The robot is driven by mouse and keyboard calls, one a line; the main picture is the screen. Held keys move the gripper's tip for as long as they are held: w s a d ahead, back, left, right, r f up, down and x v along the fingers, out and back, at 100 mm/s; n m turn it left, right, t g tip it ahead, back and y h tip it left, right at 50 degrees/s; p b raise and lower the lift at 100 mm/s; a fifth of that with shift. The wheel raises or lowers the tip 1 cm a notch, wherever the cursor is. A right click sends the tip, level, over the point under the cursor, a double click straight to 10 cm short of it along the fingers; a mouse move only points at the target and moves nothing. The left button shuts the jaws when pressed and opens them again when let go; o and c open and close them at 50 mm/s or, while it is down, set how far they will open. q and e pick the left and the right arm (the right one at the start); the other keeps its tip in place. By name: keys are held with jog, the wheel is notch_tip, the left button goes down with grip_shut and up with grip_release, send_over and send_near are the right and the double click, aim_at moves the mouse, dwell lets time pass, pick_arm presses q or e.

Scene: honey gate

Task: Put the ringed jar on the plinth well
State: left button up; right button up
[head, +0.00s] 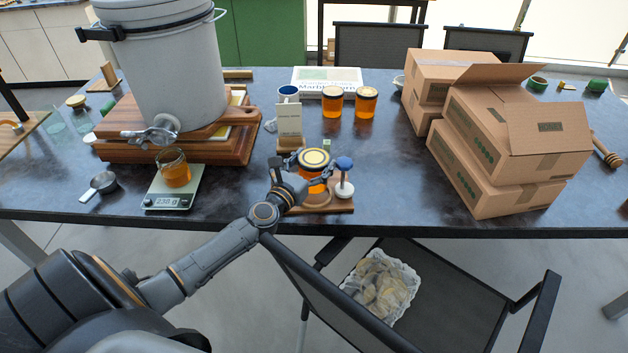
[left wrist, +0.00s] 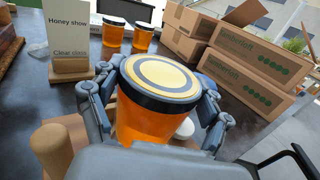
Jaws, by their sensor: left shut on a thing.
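The ringed jar (head: 315,177) is amber, with a yellow lid that has a dark ring; the lid fills the middle of the left wrist view (left wrist: 162,78). My left gripper (head: 306,172) is shut around the jar, one finger on each side, and the jar looks upright. The wooden plinth (head: 340,207) lies at the table's front edge, below the jar. Part of a round outline, perhaps the well, shows on it. The jar and gripper hide much of the plinth, and I cannot tell whether the jar touches it. My right gripper is out of view.
A blue-topped knob (head: 344,164) with a white base stands just right of the jar. A honey show card (head: 289,120) stands behind it. Two more honey jars (head: 366,101) stand farther back. Cardboard boxes (head: 490,160) fill the right. A scale (head: 173,190) with an open jar is left.

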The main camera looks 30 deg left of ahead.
pick_arm(q)
jog(key=shift+f+b, duration=1.45)
jog(key=shift+f, duration=0.35)
jog(key=shift+f, duration=0.25)
jog(key=o, duration=1.5)
jog(key=shift+o, duration=0.2)
jog(key=shift+r, duration=0.1)
